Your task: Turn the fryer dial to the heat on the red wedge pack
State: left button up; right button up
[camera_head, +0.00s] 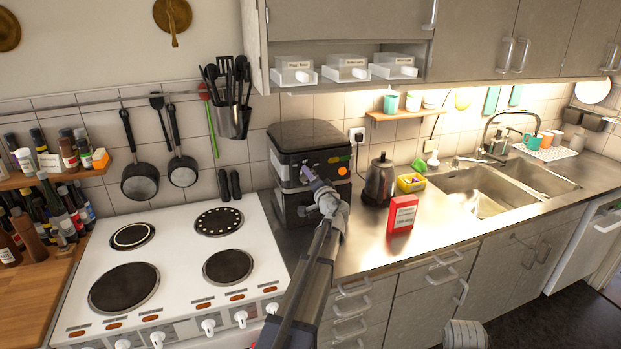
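The fryer (296,137) is a black, boxy appliance on the counter right of the cooker. Its front has a panel with a small green mark and an orange round spot (342,170). My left gripper (309,174) is up against the fryer's front, left of the orange spot. It covers part of the front, and I cannot make out the dial or its setting. Whether the fingers are open or shut is too small to tell. The red wedge pack (402,214) stands upright on the counter to the right, its white label too small to read.
A dark kettle (379,182) and a yellow tub (411,183) stand right of the fryer. The white cooker (180,262) with bare hotplates is on the left. The sink (478,198) is farther right. The counter front around the pack is clear.

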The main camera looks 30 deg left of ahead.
pick_arm(q)
jog(key=v, duration=0.7)
jog(key=shift+s+d, duration=0.25)
dwell(0.3)
jog(key=s+d+f+n+g+h, duration=0.1)
jog(key=s+d+f+g+h, duration=0.2)
jog(key=s+d+f, duration=0.6)
jog(key=s+d+f+n+g+h, duration=0.1)
jog(key=s+d+f+g+h, duration=0.3)
jog(key=s+d+f, duration=0.5)
jog(key=s+d+f+m+g+h, duration=0.2)
jog(key=s+d, duration=0.5)
jog(key=d, duration=0.2)
jog(key=s+d+f+m+g+h, duration=0.1)
jog(key=s+d+g+h, duration=0.1)
jog(key=s+d, duration=0.6)
jog(key=shift+d+f+m+g+h, duration=0.4)
jog(key=shift+d+h, duration=0.4)
jog(key=shift+d, duration=0.25)
